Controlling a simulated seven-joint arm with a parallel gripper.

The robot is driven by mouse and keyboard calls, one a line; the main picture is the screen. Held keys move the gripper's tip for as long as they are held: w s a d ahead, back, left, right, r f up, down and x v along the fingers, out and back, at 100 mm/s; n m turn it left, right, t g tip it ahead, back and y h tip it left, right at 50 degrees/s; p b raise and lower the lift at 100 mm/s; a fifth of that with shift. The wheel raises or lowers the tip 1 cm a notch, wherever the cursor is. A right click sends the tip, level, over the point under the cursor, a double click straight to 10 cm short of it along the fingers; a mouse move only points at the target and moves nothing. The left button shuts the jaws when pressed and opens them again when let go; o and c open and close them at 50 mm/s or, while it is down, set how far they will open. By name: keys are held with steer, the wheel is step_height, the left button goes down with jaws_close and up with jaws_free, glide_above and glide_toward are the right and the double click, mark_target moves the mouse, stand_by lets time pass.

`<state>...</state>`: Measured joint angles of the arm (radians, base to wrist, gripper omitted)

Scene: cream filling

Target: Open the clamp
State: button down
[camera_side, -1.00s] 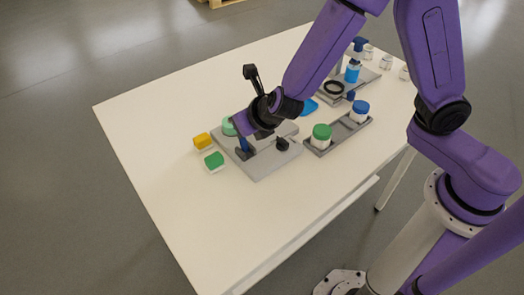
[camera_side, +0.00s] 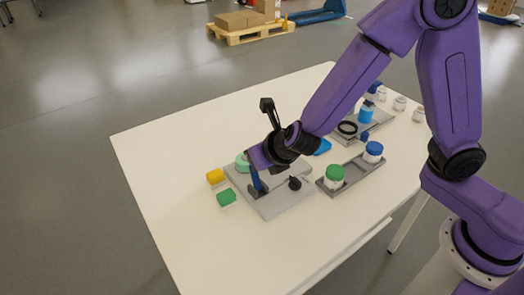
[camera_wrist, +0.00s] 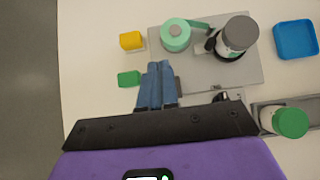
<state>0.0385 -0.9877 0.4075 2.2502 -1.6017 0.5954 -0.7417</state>
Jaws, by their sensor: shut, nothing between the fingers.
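My gripper (camera_wrist: 157,85) has blue fingers that are shut and empty. In the wrist view they point at the left edge of the grey plate (camera_wrist: 215,73), short of the round mint-green part (camera_wrist: 175,36). A jar with a dark grey lid (camera_wrist: 240,32) stands on the plate to the right of the fingers. A black piece lies between the mint part and the jar; I cannot tell for sure that it is the clamp, or whether it is open. In the side view my gripper (camera_side: 257,182) is low over the plate (camera_side: 270,209), and my wrist hides much of it.
A yellow block (camera_wrist: 131,41) and a green block (camera_wrist: 129,78) lie left of the plate. A grey tray (camera_side: 354,172) holds a green-lidded jar (camera_side: 334,177) and a blue-lidded jar (camera_side: 373,152). A blue dish (camera_wrist: 296,40) lies to the right. The near tabletop is clear.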

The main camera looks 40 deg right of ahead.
steer(key=w+r+v, duration=0.1)
steer(key=v, duration=1.1)
steer(key=shift+r, duration=0.4)
steer(key=shift+s, duration=0.15)
steer(key=s+d+f+m+g, duration=0.2)
steer(key=s+d+m+g, duration=0.2)
steer(key=s+d+m, duration=0.4)
steer(key=s+d+f+m+g, duration=0.2)
steer(key=s+d+m+g, duration=0.2)
steer(key=s+d+m, duration=0.5)
steer(key=s+m, duration=0.2)
steer(key=m, duration=0.4)
steer(key=shift+s+d+g, duration=0.3)
steer(key=shift+s, duration=0.1)
